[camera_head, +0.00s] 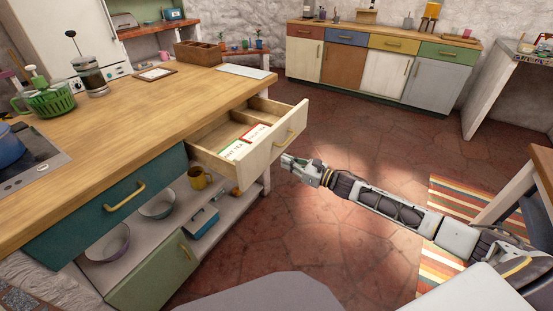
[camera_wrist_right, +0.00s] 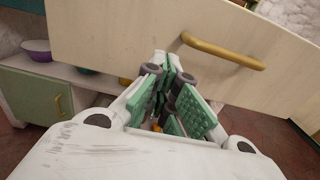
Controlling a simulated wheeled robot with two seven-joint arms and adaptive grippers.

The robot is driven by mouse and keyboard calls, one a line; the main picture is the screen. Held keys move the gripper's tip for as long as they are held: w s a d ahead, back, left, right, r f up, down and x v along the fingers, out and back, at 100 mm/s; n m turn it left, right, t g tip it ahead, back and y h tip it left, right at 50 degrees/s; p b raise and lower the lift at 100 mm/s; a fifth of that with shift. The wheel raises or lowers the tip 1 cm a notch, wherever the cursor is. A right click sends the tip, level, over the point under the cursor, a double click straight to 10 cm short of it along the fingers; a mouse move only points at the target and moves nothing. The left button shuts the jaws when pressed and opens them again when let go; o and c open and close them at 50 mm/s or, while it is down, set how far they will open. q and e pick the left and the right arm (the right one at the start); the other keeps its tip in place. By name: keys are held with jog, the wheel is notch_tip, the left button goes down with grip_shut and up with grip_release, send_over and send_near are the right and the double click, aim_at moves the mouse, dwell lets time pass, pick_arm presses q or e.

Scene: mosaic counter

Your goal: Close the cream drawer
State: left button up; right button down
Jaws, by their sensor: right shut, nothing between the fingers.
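The cream drawer (camera_head: 277,141) stands pulled out from the wooden counter, with its inside and some small boxes (camera_head: 246,141) showing. My right gripper (camera_head: 287,163) is shut and empty, just in front of the lower part of the drawer front. In the right wrist view, the cream front (camera_wrist_right: 120,35) fills the upper part, and the shut fingertips (camera_wrist_right: 167,60) point at it, left of the brass handle (camera_wrist_right: 222,50). I cannot tell whether they touch it. My left gripper is not in view.
A teal drawer (camera_head: 110,205) sits left of the cream one, flush with the counter. Below, an open shelf (camera_head: 222,218) holds bowls and a yellow mug (camera_head: 200,177). A striped rug (camera_head: 447,200) and a wooden stool lie at the right. The floor (camera_head: 340,130) beyond is clear.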

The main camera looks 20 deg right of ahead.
aim_at(270, 155)
jog(key=shift+x, duration=2.15)
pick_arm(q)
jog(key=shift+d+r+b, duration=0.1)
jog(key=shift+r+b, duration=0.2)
pick_arm(e)
jog(key=shift+w+a, duration=0.2)
jog(key=shift+a, duration=0.1)
